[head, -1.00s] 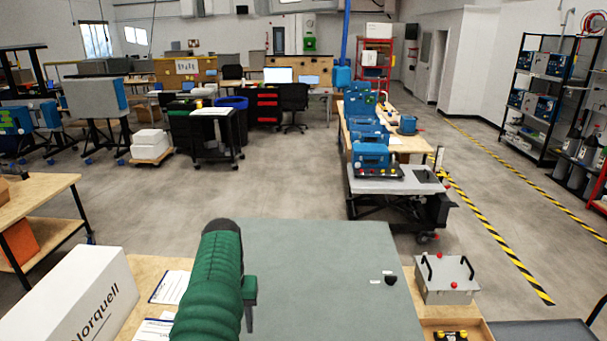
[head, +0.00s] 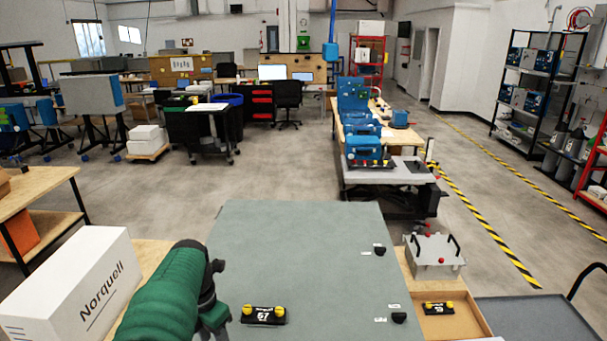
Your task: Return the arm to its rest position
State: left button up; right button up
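My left arm, in a green sleeve, comes up from the bottom left of the head view. Its dark end with a green part, my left gripper (head: 212,300), is at the left edge of a grey panel (head: 300,250). The sleeve hides much of it, and I cannot make out the fingers. My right arm and gripper are not in view.
A white Norquell box (head: 75,290) stands left of my arm. The floor (head: 270,170) beyond is open.

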pick_arm(q)
jog(key=s+f+m+t+b, duration=0.1)
jog(key=s+f+m+b, duration=0.4)
jog(key=s+f+m, duration=0.4)
jog(key=s+f+m+t+b, duration=0.1)
jog(key=s+f+m+b, duration=0.5)
jog(key=m, duration=1.5)
jog(key=s+f, duration=0.4)
jog(key=shift+s+d+f, duration=0.2)
jog(key=shift+s+d, duration=0.1)
